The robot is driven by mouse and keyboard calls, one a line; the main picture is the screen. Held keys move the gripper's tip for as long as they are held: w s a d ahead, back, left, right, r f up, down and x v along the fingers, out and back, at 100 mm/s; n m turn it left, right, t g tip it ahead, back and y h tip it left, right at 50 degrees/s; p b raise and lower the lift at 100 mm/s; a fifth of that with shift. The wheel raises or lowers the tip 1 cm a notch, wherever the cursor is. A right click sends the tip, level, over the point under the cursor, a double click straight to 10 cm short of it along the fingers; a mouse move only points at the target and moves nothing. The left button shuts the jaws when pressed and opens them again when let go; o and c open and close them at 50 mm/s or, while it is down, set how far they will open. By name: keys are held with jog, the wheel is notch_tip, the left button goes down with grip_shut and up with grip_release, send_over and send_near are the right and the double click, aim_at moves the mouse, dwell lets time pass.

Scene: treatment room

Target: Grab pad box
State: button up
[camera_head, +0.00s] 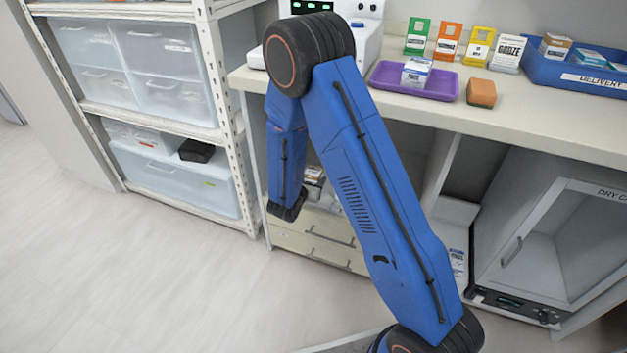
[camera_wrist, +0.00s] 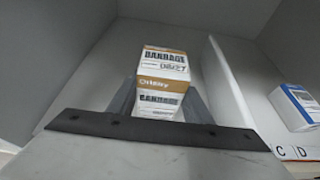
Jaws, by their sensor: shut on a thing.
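In the wrist view my gripper (camera_wrist: 158,108) is shut on a white and tan box (camera_wrist: 158,98) whose label appears to read "BANDAGE". One finger is on each side of it. In the head view my gripper is hidden behind my arm, and boxes (camera_head: 313,183) partly show in the open compartment under the counter.
The pale divider (camera_wrist: 232,90) stands close to the right of my gripper. On the counter (camera_head: 540,122) are a purple tray (camera_head: 440,86) with a small box, an orange block (camera_head: 481,93) and a blue delivery bin (camera_head: 575,72). A shelf rack (camera_head: 222,100) stands left. Floor at left is clear.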

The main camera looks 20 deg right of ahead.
jog(key=shift+f, duration=0.1)
jog(key=o, duration=1.2)
